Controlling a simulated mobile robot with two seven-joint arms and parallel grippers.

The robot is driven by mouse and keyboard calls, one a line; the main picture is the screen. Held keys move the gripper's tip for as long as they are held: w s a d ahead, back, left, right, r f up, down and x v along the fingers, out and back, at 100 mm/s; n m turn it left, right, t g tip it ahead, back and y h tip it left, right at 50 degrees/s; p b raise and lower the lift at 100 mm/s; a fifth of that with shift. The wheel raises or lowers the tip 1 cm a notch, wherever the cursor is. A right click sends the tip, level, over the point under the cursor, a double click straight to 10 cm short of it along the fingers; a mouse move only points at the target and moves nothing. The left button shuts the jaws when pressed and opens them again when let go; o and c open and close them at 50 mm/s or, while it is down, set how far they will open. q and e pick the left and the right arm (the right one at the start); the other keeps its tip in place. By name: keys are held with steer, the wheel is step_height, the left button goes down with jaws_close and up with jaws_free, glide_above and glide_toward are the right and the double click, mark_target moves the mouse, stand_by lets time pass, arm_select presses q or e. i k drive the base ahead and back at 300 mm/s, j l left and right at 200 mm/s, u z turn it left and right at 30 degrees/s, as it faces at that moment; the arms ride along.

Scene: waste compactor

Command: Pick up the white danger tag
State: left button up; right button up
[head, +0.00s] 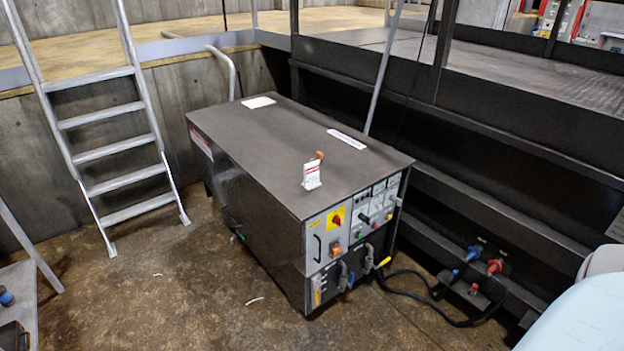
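The white danger tag (312,175) stands on top of the dark compactor cabinet (250,150), near its front edge above the control panel. It is a small white tag with red marking. A small orange-brown piece (319,155) shows at its upper right; I cannot tell what it is. Neither of my grippers is in view.
The cabinet's front has a yellow-and-red switch (336,218), knobs and handles. Cables run from it to blue and red plugs (474,254) at the right. A metal ladder (112,130) stands at the left. Dark steps and railing close off the right. The floor in front is mostly clear.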

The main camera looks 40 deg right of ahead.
mark_target(311, 170)
steer(key=i+l+z, duration=0.8)
steer(key=i+l, duration=0.2)
steer(key=i+l+z, duration=0.15)
steer(key=i+l, duration=0.2)
steer(key=i+l+z, duration=0.2)
steer(key=i, duration=0.3)
steer(key=l, duration=0.1)
